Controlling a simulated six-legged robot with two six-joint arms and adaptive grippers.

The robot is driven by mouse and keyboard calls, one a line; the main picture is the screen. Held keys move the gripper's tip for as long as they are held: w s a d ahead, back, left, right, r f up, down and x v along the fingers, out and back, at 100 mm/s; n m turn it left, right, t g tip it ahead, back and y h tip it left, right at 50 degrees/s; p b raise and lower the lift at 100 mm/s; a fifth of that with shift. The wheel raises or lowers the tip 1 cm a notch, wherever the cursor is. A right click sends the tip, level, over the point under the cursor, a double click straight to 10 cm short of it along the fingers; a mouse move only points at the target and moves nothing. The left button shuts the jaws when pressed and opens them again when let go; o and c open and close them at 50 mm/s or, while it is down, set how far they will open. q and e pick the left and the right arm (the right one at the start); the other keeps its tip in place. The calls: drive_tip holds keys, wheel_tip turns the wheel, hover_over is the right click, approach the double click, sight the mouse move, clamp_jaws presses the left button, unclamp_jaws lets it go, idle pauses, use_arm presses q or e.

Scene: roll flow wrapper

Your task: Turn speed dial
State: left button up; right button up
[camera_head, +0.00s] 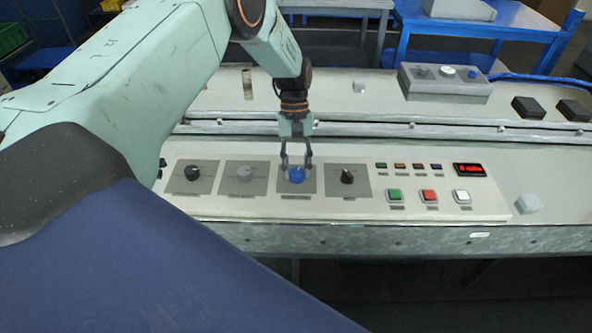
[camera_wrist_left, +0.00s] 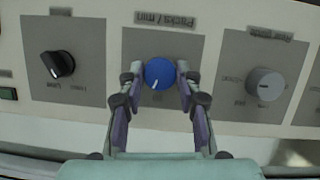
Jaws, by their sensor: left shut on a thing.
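The blue dial (camera_head: 296,175) sits on a grey square plate, third from the left in a row of dials on the control panel (camera_head: 400,207). In the left wrist view the blue dial (camera_wrist_left: 159,73) is under a label that reads "Packs / min", upside down, and has a white pointer mark on its lower part. My left gripper (camera_head: 296,168) comes down on the dial from the far side. Its fingers (camera_wrist_left: 157,80) are shut on the dial, one on each side. My right gripper is not in view.
A black dial (camera_head: 347,177) is to the right, a grey dial (camera_head: 244,173) and another black dial (camera_head: 192,172) to the left. Green (camera_head: 395,195), red (camera_head: 429,195) and white (camera_head: 462,196) buttons and a red display (camera_head: 469,170) are further right.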

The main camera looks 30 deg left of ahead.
use_arm(q)
drive_tip(key=m, duration=0.1)
drive_tip(key=m+y, duration=0.1)
drive_tip(key=m, duration=0.1)
drive_tip(key=shift+w+d+m+g+b, duration=0.1)
drive_tip(key=shift+d+m+g+b, duration=0.05)
drive_tip(key=shift+m+g+b, duration=0.2)
drive_tip(key=shift+m+y, duration=0.8)
drive_tip(key=shift+m, duration=0.95)
drive_tip(key=o, duration=1.1)
drive_tip(key=shift+o, duration=0.2)
drive_tip(key=v, duration=1.2)
drive_tip(key=shift+d, duration=0.15)
